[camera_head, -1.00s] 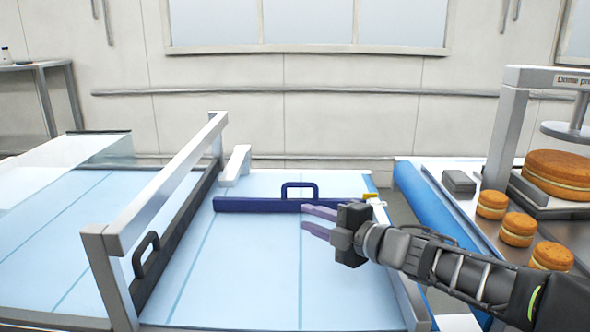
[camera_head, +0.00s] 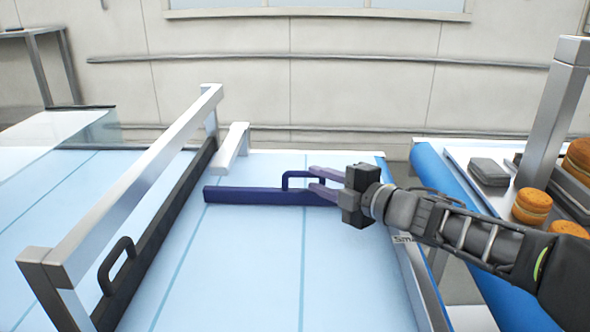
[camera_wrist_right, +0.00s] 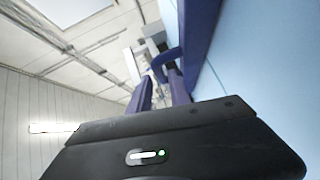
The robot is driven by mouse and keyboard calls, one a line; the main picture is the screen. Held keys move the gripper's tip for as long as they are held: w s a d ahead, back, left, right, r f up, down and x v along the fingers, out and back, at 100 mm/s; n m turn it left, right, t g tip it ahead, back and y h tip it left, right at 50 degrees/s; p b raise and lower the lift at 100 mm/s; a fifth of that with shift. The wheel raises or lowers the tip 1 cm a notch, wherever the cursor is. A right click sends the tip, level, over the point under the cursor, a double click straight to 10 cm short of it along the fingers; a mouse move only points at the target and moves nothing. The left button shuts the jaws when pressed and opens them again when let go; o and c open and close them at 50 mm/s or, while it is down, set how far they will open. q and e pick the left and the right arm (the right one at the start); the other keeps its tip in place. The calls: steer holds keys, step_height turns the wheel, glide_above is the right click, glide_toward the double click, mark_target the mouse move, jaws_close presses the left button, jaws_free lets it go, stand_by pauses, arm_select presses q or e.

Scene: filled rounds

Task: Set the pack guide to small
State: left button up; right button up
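The pack guide is a dark blue bar (camera_head: 250,196) lying across the pale blue belt, with an upright loop handle (camera_head: 287,181) on top. My right gripper (camera_head: 314,181) is at the right side of this handle, low over the bar. Its two purple fingers are apart, with the handle close at their tips; whether they touch it I cannot tell. In the right wrist view the handle (camera_wrist_right: 166,57) shows just beyond the fingers, beside the bar (camera_wrist_right: 200,30). A partly covered size label (camera_head: 403,239) reading "SMA" is on the belt's right edge. My left gripper is out of view.
A grey metal frame (camera_head: 135,190) with a black handled bar (camera_head: 150,240) crosses the belt at left. At right, a side table holds a grey box (camera_head: 489,172) and round filled cakes (camera_head: 532,205). The belt in front of the guide is clear.

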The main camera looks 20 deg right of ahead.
mark_target(295, 172)
steer(key=shift+b+x, duration=0.7)
steer(key=shift+x, duration=3.2)
jaws_close()
